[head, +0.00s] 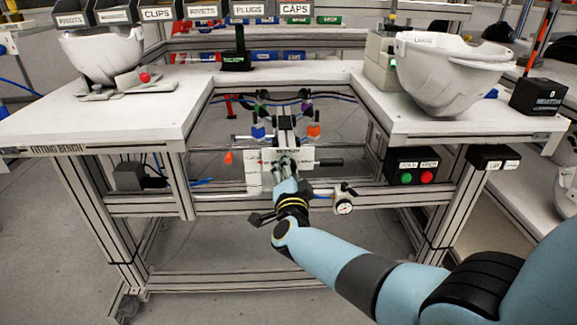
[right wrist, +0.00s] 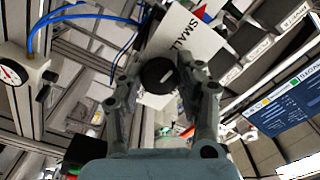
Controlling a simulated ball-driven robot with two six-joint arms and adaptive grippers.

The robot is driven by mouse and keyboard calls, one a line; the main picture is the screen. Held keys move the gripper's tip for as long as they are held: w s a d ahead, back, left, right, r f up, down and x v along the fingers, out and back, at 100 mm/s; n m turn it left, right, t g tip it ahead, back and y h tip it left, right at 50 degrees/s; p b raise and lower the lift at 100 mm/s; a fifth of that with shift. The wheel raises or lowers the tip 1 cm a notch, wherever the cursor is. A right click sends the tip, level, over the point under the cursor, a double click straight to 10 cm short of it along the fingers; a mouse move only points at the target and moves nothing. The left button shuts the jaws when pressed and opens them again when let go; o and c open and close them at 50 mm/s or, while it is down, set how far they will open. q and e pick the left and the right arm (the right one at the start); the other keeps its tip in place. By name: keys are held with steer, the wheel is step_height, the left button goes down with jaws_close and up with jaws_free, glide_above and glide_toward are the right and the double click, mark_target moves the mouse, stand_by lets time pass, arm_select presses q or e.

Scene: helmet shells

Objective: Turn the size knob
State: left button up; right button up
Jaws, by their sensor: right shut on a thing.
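The size knob (right wrist: 158,74) is a round black knob with a light index line across its face, in the right wrist view. It sits in front of a white plate (right wrist: 185,35) that carries the label SMALL and a red mark. My right gripper (right wrist: 160,85) has a finger on each side of the knob and is shut on it. In the head view my right gripper (head: 285,166) reaches the white fixture (head: 254,172) below the bench's recess. There the knob is hidden behind the gripper. My left gripper is in neither view.
A dial gauge (head: 344,207) hangs right of the gripper, near my forearm. A box with green and red buttons (head: 413,172) is under the right bench top. White helmet shells (head: 450,75) stand on both bench sides. Colored clamps (head: 313,130) sit above the fixture.

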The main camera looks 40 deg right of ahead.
steer(key=shift+a+f+n, duration=0.1)
steer(key=shift+f+n, duration=0.05)
steer(key=shift+n, duration=0.15)
stand_by(0.4)
steer(key=o, duration=1.1)
steer(key=shift+o, duration=0.2)
steer(key=v, duration=1.2)
